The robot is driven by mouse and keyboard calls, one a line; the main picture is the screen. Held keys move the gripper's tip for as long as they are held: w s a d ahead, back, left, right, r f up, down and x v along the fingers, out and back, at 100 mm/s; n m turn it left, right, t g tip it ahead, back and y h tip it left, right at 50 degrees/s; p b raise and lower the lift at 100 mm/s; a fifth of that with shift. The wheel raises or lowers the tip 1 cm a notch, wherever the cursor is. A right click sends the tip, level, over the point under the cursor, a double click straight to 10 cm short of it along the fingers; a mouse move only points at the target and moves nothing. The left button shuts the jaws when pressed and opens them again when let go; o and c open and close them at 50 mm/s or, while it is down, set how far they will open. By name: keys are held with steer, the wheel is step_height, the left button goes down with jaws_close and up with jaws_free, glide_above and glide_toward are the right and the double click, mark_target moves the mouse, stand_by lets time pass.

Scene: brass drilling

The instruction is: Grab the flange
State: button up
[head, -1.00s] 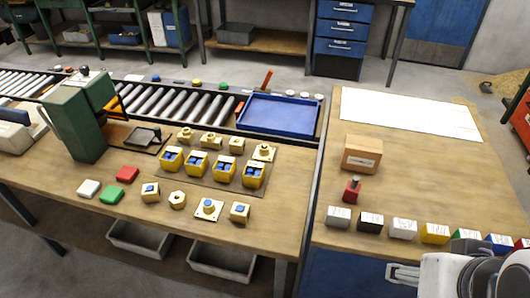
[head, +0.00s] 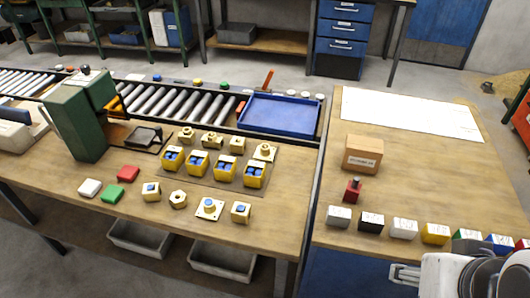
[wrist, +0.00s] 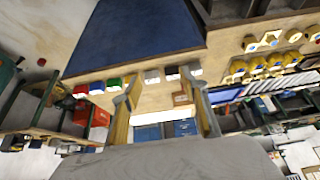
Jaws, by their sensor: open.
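A similar square-plated brass piece (head: 264,152) stands at the back right of the parts mat. My gripper (head: 398,273) is at the lower right of the head view, in front of the right bench and far from the flange. In the wrist view its two fingers (wrist: 163,112) are spread with nothing between them.
A nut-shaped brass piece (head: 178,199) and a brass block (head: 240,212) flank the flange. Yellow bins (head: 226,170) stand behind it.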

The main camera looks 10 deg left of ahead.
steer(key=shift+w, duration=0.1)
steer(key=w+a+r+n+t, duration=0.1)
steer(key=w+r+n+t, duration=0.1)
steer(key=w, duration=1.7)
steer(key=w+a+f+n+t+y, duration=0.15)
steer(key=w+a, duration=0.25)
steer(key=w, duration=0.4)
steer(key=w+a+f+t, duration=0.1)
steer(key=w+a+f, duration=0.15)
steer(key=w, duration=0.55)
steer(key=n+y, duration=0.5)
steer(key=y, duration=0.3)
glide_toward(265, 150)
steer(key=w, duration=0.2)
steer(key=shift+w+a+r+g, duration=0.1)
steer(key=shift+w+r+g, duration=0.15)
steer(key=shift+w, duration=0.15)
steer(key=shift+s+a+f+n, duration=0.15)
steer(key=shift+a+f+n, duration=0.1)
steer(key=shift+a+f, duration=0.1)
